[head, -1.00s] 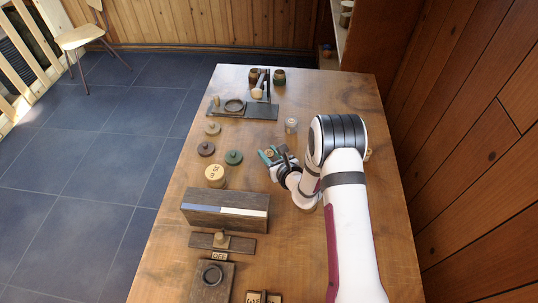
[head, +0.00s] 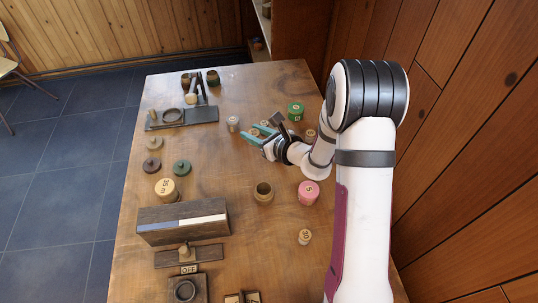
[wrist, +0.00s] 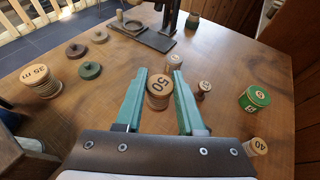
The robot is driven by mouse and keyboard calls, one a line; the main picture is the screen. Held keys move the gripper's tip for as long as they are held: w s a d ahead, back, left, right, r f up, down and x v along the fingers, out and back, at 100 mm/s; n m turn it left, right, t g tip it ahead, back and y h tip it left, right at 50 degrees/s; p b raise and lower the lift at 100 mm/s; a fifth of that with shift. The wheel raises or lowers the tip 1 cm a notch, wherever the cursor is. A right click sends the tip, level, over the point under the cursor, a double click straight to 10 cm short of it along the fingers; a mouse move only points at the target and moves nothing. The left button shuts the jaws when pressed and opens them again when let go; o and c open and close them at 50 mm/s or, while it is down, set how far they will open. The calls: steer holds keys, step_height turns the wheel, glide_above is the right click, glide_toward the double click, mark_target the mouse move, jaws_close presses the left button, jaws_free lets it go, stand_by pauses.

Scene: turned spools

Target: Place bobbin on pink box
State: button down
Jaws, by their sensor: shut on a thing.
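The pink box (head: 308,193) is a round pink tin with a marked pale lid, standing on the table right of centre in the head view. It is outside the wrist view. My gripper (wrist: 160,76) has teal fingers on either side of a wooden bobbin (wrist: 159,91) marked 50 and is shut on it. In the head view my gripper (head: 262,132) is beyond and left of the pink box, and the bobbin is partly hidden by the fingers. I cannot tell whether the bobbin is clear of the table.
A green tin (head: 295,111) stands beyond my gripper and a pale spool (head: 232,123) to its left. An open brown pot (head: 263,193) stands left of the pink box, and a small bobbin (head: 305,237) nearer. A long dark block (head: 183,222) lies front left.

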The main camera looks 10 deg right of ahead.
steer(key=s+d+r, duration=0.2)
steer(key=s+d, duration=0.2)
steer(key=d, duration=0.3)
steer(key=s+d+r, duration=0.1)
steer(key=s+d, duration=0.2)
steer(key=d, duration=0.4)
steer(key=s+d+r, duration=0.1)
steer(key=s+d, duration=0.2)
steer(key=s, duration=0.4)
steer(key=s+d+r, duration=0.1)
steer(key=s+d, duration=0.3)
steer(key=s, duration=0.3)
glide_above(309, 189)
steer(key=shift+n, duration=0.3)
steer(key=f, duration=0.7)
steer(key=shift+s+d, duration=0.2)
steer(key=shift+s, duration=0.05)
steer(key=shift+w+a+f, duration=0.1)
steer(key=shift+w+f, duration=0.05)
steer(key=shift+f, duration=0.95)
steer(key=shift+w+a+f, duration=0.1)
steer(key=shift+f, duration=0.95)
steer(key=shift+f, duration=0.1)
steer(key=c, duration=0.5)
jaws_free()
